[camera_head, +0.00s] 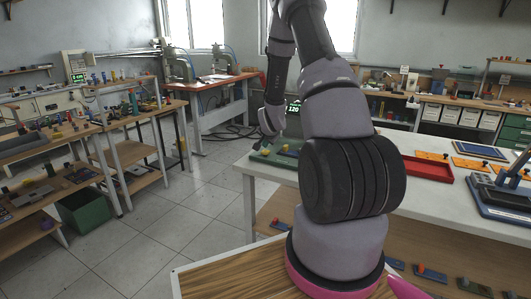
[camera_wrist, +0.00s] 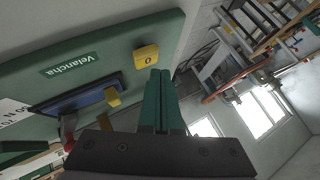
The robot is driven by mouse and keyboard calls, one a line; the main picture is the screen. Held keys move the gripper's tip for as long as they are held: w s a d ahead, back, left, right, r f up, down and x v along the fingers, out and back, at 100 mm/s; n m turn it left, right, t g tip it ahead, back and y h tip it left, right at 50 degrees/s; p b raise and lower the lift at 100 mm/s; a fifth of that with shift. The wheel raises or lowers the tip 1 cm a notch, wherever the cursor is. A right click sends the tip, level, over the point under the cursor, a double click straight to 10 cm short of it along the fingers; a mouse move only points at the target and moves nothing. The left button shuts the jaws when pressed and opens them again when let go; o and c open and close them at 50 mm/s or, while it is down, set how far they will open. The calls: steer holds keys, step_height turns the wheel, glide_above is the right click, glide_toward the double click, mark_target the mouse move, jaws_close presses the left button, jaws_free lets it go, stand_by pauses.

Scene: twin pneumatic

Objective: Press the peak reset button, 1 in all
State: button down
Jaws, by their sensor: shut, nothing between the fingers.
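In the wrist view my gripper (camera_wrist: 159,72) is shut, its two green fingers together and empty. Their tips are close beside a yellow button (camera_wrist: 146,56) marked "0"; I cannot tell whether they touch it. The button sits on a green panel (camera_wrist: 150,27) lettered "Velancha". A second yellow knob (camera_wrist: 113,97) sits on a blue plate (camera_wrist: 85,101) on the same panel. No label reading peak reset can be made out. In the head view the green device (camera_head: 262,157) is at the far left end of the white table, partly behind my arm.
A lit display (camera_head: 293,107) reading 120 shows behind my arm. A red tray (camera_head: 428,167) and orange plates (camera_head: 432,155) lie on the white table (camera_head: 240,167) to the right. A red part (camera_wrist: 69,130) shows beside the panel.

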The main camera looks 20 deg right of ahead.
mark_target(265, 152)
steer(key=shift+f, duration=0.1)
steer(key=shift+f, duration=0.3)
steer(key=shift+f, duration=0.5)
stand_by(0.6)
stand_by(0.3)
steer(key=shift+r, duration=0.9)
steer(key=shift+r, duration=2.55)
